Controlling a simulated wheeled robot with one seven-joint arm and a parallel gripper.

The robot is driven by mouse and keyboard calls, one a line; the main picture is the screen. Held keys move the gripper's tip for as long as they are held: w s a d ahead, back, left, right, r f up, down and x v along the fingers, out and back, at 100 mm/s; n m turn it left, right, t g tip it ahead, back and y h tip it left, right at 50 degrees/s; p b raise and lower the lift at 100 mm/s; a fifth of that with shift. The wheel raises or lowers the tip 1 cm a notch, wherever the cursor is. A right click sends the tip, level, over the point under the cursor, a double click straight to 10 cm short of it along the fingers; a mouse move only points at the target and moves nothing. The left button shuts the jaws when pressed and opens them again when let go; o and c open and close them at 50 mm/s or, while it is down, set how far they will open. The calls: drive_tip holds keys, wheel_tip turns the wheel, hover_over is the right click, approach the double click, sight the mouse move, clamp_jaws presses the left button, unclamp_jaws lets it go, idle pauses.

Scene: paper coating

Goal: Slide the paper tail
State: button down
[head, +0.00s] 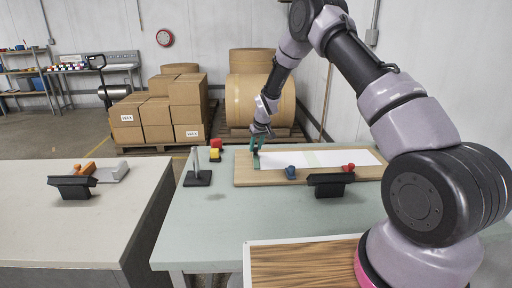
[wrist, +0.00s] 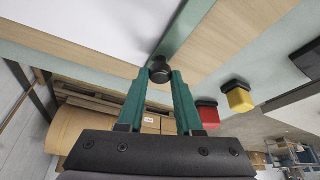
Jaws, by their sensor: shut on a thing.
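A long white sheet of paper (head: 350,157) lies on a wooden board (head: 243,175) on the pale green table. A green bar (head: 256,161) lies across the left end of the sheet; in the wrist view the bar (wrist: 190,26) runs along the edge of the paper (wrist: 85,30). My gripper (head: 257,147) is at the far end of this bar. In the wrist view its green fingers (wrist: 160,82) are shut on a black round knob (wrist: 159,66) at the bar's end.
A blue knob (head: 290,172) and a red knob (head: 348,168) sit along the board's near side. A black block (head: 331,188) stands in front. A black stand (head: 197,179) and red (head: 216,143) and yellow (head: 214,155) blocks are left of the board. The table's front-left is clear.

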drive_tip(key=shift+a, duration=0.1)
idle(0.3)
drive_tip(key=a, duration=0.4)
drive_tip(key=c, duration=0.6)
unclamp_jaws()
drive_tip(key=shift+d, duration=0.1)
drive_tip(key=v, duration=1.1)
